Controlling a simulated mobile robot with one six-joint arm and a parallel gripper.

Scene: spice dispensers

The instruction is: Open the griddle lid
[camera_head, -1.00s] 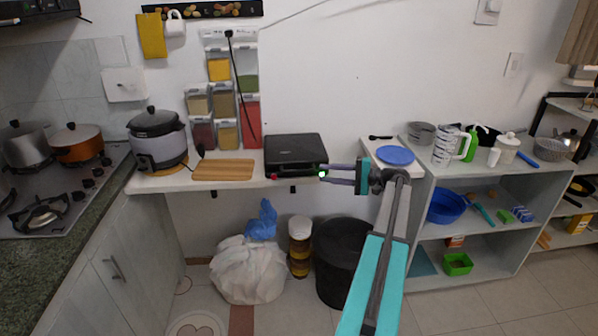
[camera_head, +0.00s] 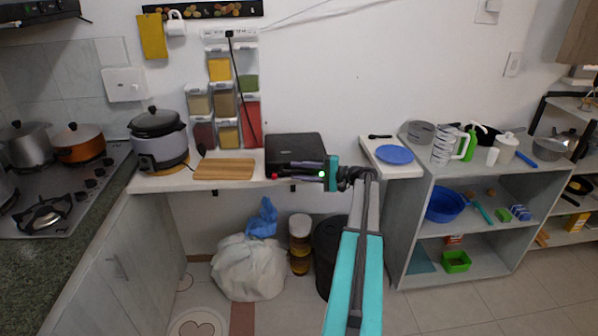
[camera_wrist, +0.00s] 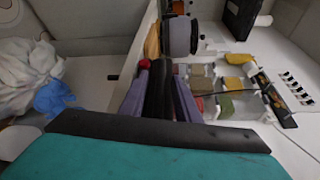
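The black griddle (camera_head: 295,148) sits on the white counter against the wall, with its lid down. A small red part (camera_head: 275,176) shows at its front left. My gripper (camera_head: 300,170) is at the front of the griddle, reaching in from the right. In the wrist view, my gripper's two purple fingers (camera_wrist: 157,95) are apart. A black part of the griddle (camera_wrist: 158,88) lies between them. I cannot tell whether the fingers touch it. The fingers partly hide the griddle's front.
A wooden board (camera_head: 224,169) and a rice cooker (camera_head: 158,138) stand left of the griddle. Spice dispensers (camera_head: 226,104) and a black cord hang on the wall behind. A blue plate (camera_head: 394,154) lies to the right. A dark bin (camera_head: 330,250) stands below.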

